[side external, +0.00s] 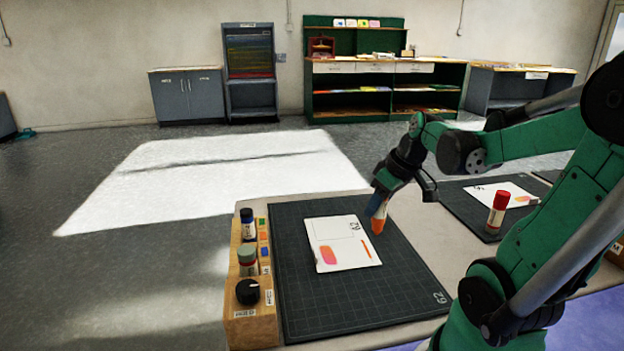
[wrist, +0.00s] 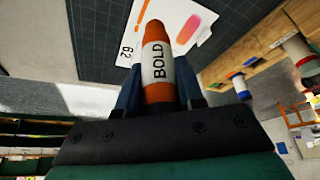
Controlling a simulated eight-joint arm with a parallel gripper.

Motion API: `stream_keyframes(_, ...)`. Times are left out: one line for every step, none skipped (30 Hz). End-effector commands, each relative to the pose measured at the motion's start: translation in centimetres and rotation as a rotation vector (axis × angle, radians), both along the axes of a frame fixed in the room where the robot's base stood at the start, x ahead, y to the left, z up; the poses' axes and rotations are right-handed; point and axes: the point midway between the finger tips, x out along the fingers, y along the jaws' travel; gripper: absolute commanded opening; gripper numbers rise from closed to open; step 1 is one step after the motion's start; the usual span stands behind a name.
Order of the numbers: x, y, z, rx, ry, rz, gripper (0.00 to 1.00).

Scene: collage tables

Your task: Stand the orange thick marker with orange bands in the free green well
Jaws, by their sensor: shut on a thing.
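The orange marker (side external: 378,222) has a white label reading BOLD, which shows in the wrist view (wrist: 157,62). My gripper (side external: 377,203) is shut on it, with blue fingers on both sides in the wrist view (wrist: 158,90). The marker hangs tilted in the side view, near the right edge of the white card; I cannot tell whether it is clear of the mat. The wooden block (side external: 252,328) stands left of the mat, with small coloured squares beside its wells. It also shows in the wrist view (wrist: 262,52). I cannot make out an empty green well.
The block holds a blue-capped marker (side external: 247,217), a grey-green-capped one (side external: 247,254) and a black-capped one (side external: 247,292). A printed card (side external: 342,243) lies on the dark cutting mat (side external: 370,310). A red-capped marker (side external: 497,212) stands on another mat at right.

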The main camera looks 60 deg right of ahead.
Motion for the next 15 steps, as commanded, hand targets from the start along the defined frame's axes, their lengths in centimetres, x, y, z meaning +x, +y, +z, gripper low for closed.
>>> stream_keyframes(0.0,0.0,0.0,0.0,0.0,0.0,0.0)
stream_keyframes(0.0,0.0,0.0,0.0,0.0,0.0,0.0)
stream_keyframes(0.0,0.0,0.0,0.0,0.0,0.0,0.0)
stream_keyframes(0.0,0.0,0.0,0.0,0.0,0.001,0.0)
stream_keyframes(0.1,0.0,0.0,0.0,0.0,0.002,0.0)
stream_keyframes(0.3,-0.1,0.2,0.0,0.0,0.005,0.0)
stream_keyframes(0.6,-0.1,0.3,0.0,0.0,0.01,0.0)
stream_keyframes(1.0,-0.2,0.5,0.0,0.0,0.017,0.0)
stream_keyframes(1.7,-0.3,0.8,0.0,0.001,0.029,0.0)
stream_keyframes(2.4,-0.4,1.1,0.0,0.001,0.04,0.0)
stream_keyframes(3.2,-0.4,1.4,0.0,0.001,0.054,0.0)
stream_keyframes(4.5,-0.5,1.9,0.0,0.002,0.073,0.0)
stream_keyframes(5.6,-0.5,2.3,-0.001,0.002,0.09,0.0)
stream_keyframes(6.9,-0.5,2.7,0.0,0.003,0.109,0.0)
stream_keyframes(8.6,-0.3,3.2,0.001,0.003,0.133,0.0)
